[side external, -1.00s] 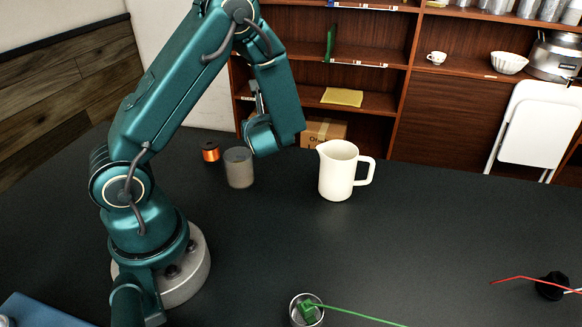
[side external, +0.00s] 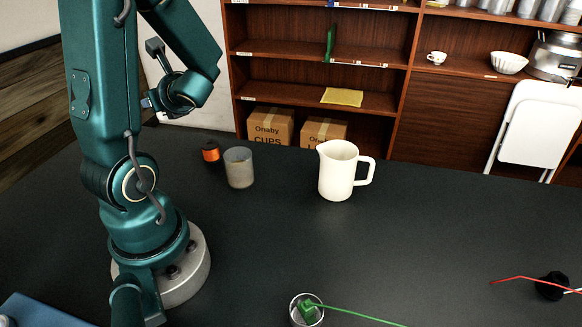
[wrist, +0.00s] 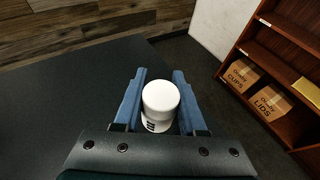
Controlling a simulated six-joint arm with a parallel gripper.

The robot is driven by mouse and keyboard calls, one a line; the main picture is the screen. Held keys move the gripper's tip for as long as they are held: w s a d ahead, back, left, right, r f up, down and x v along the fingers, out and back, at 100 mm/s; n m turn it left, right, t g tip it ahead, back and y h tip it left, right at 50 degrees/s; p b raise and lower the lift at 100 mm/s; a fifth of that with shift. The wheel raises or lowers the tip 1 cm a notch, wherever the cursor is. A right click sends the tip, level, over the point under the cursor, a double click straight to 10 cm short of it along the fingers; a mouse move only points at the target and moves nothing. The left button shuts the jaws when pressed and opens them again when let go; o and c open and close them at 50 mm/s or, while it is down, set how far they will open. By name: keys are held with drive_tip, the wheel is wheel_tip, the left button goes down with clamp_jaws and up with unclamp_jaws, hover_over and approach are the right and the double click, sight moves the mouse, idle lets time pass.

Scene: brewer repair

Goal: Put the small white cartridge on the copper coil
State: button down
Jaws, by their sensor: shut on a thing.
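My gripper (wrist: 158,78) has its two blue fingers shut on the small white cartridge (wrist: 160,95), a white cylinder with dark marks low on its side. In the side view my gripper (side external: 150,101) is up in the air at the left, above the table and left of the copper coil; the cartridge is too small to make out there. I do not see the coil in the wrist view.
A grey cup (side external: 239,168) stands close to the right of the coil. A white pitcher (side external: 337,172) is farther right. A metal cup (side external: 306,310) with a green part and wire is at the front. A shelf (side external: 300,70) with boxes stands behind the table (side external: 420,245).

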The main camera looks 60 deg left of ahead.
drive_tip(key=s+r+n+g, duration=0.1)
drive_tip(key=s+n+g, duration=0.1)
drive_tip(key=s, duration=0.2)
hover_over(211, 152)
drive_tip(key=a, duration=0.5)
wheel_tip(211, 152, down, 7)
drive_tip(key=shift+g+h, duration=0.3)
drive_tip(key=shift+s+d+f, duration=0.1)
drive_tip(key=shift+s+f, duration=0.05)
drive_tip(key=shift+f, duration=0.85)
drive_tip(key=shift+s+d+f, duration=0.1)
drive_tip(key=shift+s+f, duration=0.05)
drive_tip(key=shift+f, duration=0.85)
drive_tip(key=shift+f, duration=0.15)
drive_tip(key=shift+c, duration=2.4)
unclamp_jaws()
